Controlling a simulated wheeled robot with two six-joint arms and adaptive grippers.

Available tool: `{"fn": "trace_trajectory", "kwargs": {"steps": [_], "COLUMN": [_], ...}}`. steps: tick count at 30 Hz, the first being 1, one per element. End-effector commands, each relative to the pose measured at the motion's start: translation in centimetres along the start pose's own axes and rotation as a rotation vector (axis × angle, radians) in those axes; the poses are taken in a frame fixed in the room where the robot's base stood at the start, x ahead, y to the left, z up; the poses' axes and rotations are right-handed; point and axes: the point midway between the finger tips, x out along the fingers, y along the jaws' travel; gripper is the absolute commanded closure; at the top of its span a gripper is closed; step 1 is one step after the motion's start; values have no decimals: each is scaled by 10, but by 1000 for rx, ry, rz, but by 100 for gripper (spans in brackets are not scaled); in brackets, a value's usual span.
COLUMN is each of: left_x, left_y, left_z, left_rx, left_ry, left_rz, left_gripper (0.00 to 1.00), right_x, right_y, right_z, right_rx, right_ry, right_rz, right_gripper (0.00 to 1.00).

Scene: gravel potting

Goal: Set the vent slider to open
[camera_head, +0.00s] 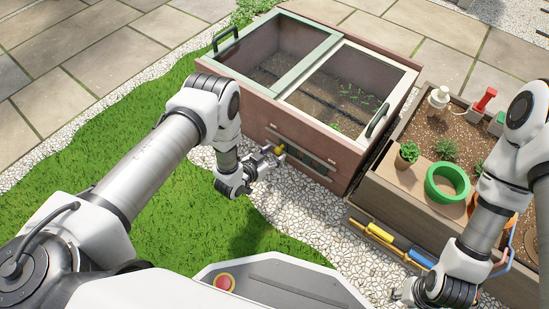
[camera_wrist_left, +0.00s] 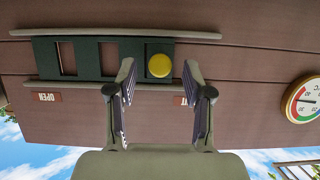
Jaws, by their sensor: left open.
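The vent slider is a dark green slotted plate (camera_wrist_left: 87,58) between two rails on the brown front wall of the cold frame. Its round yellow knob (camera_wrist_left: 159,65) is at the plate's right end in the left wrist view, which looks upside down. The knob also shows in the head view (camera_head: 279,150). An OPEN label (camera_wrist_left: 46,97) is at the plate's other end. Another label (camera_wrist_left: 180,100) is partly hidden by a finger. My left gripper (camera_wrist_left: 160,72) is open, its fingertips either side of the knob; contact is unclear. My right gripper (camera_head: 398,292) is small at the bottom of the head view.
A round dial (camera_wrist_left: 302,100) is on the wall at right in the left wrist view. The cold frame (camera_head: 330,130) has two glazed lids. A wooden planter (camera_head: 400,205) with a green pot (camera_head: 447,182) stands right of it. Gravel and grass lie in front.

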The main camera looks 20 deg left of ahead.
Motion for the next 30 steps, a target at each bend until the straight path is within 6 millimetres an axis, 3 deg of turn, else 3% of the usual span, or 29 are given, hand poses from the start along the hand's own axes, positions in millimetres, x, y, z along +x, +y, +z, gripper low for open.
{"fn": "trace_trajectory", "kwargs": {"steps": [3,10,14,20,30], "left_x": [10,10,10,10,10], "left_y": [0,0,0,1,35], "left_z": [0,-1,-1,-1,-2], "left_rx": [1,0,0,0,0], "left_ry": [2,0,0,0,1], "left_rz": [-1,-1,-1,-1,2], "left_gripper": [49,53,99,100,100], "right_x": [7,5,6,5,-7], "right_y": [0,0,0,0,0], "right_z": [-1,-1,-1,0,0], "right_rx": [2,2,2,1,-1], "right_ry": [2,2,2,1,0], "right_rz": [0,0,0,0,0], "right_gripper": [60,60,60,60,60]}}
